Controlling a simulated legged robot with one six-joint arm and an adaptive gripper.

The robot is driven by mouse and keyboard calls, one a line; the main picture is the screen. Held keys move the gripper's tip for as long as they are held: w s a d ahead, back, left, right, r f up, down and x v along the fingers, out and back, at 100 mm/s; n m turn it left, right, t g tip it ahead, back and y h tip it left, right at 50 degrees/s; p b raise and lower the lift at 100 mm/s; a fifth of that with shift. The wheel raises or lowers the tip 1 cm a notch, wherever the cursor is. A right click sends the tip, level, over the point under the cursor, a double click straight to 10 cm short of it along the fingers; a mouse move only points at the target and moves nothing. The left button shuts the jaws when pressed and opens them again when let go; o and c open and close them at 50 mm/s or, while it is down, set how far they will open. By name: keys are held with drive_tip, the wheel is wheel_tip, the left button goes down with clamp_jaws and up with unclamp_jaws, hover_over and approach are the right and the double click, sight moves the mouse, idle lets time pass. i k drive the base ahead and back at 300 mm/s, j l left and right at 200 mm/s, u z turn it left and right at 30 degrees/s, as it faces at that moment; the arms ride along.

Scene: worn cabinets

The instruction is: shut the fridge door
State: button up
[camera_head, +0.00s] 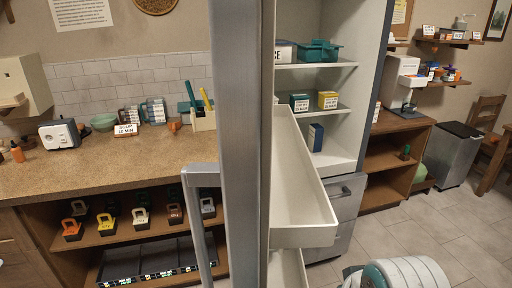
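The fridge door (237,120) stands wide open and is seen nearly edge-on, upright in the middle of the view. Its grey handle (196,215) is on the left face. White door bins (303,190) stick out from the right, inner face. The fridge body (373,80) is behind and to the right, with its shelves open to view and a grey drawer front (343,193) below. A white and teal rounded part at the bottom right looks like my arm. My gripper's fingers are not visible.
A brown counter (90,165) with a toaster (62,134) and mugs runs along the left, with open shelves of small items below. Fridge shelves hold a teal container (319,51) and small boxes. Tiled floor (430,230) is clear at right, before a grey bin (458,155).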

sight(274, 196)
drive_tip(key=j, duration=0.5)
drive_tip(key=k+j, duration=0.1)
drive_tip(key=j, duration=0.35)
drive_tip(key=k+j+z, duration=0.15)
drive_tip(key=j, duration=0.2)
